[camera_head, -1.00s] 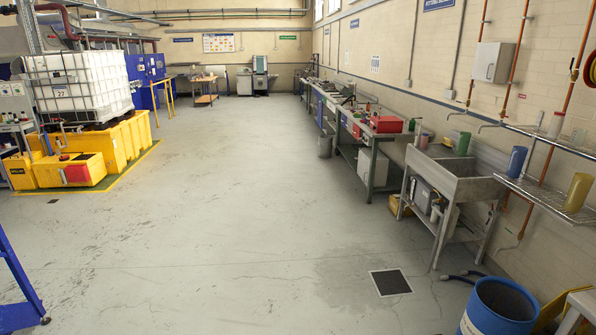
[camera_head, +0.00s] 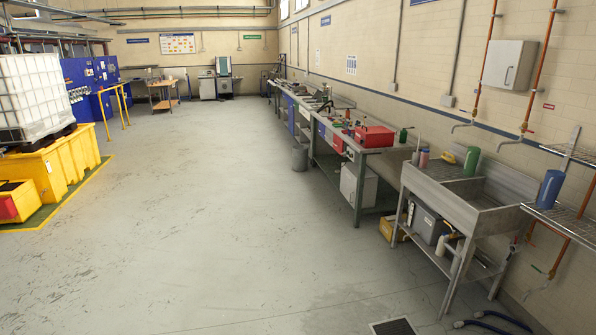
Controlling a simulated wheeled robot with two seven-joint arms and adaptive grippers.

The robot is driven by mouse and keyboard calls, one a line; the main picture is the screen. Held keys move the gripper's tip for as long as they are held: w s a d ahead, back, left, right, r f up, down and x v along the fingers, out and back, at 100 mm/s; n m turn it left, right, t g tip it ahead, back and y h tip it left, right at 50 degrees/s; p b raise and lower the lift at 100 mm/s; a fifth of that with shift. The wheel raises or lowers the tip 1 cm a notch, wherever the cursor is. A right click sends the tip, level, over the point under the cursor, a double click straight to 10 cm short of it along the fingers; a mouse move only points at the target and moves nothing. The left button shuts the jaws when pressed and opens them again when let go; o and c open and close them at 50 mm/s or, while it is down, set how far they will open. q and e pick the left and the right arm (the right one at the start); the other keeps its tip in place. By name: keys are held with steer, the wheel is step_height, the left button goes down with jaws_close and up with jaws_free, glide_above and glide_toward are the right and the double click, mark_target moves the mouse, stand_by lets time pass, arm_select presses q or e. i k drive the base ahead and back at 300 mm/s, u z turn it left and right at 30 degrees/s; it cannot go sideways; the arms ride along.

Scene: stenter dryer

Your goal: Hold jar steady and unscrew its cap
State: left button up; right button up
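No jar with a cap can be made out clearly. Small containers stand at the sink's far end: a pink one (camera_head: 424,157) and a dark green bottle (camera_head: 403,135). A green cylindrical container (camera_head: 471,161) stands at the back of the sink, and a blue jug (camera_head: 549,189) stands on the wire shelf at the right. Neither of my grippers shows in the head view.
A steel sink (camera_head: 440,184) stands along the right wall, with a long workbench (camera_head: 369,150) beyond it carrying a red toolbox (camera_head: 374,136). Yellow containment bins (camera_head: 62,170) stand at the left. The middle floor is clear. A floor drain (camera_head: 393,327) and hoses lie at the bottom right.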

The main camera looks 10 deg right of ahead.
mark_target(423, 156)
steer(key=z, duration=0.2)
steer(key=i, duration=1.95)
steer(key=z, duration=0.7)
steer(key=i, duration=2.25)
steer(key=z, duration=0.65)
steer(key=i, duration=1.15)
steer(key=z, duration=0.1)
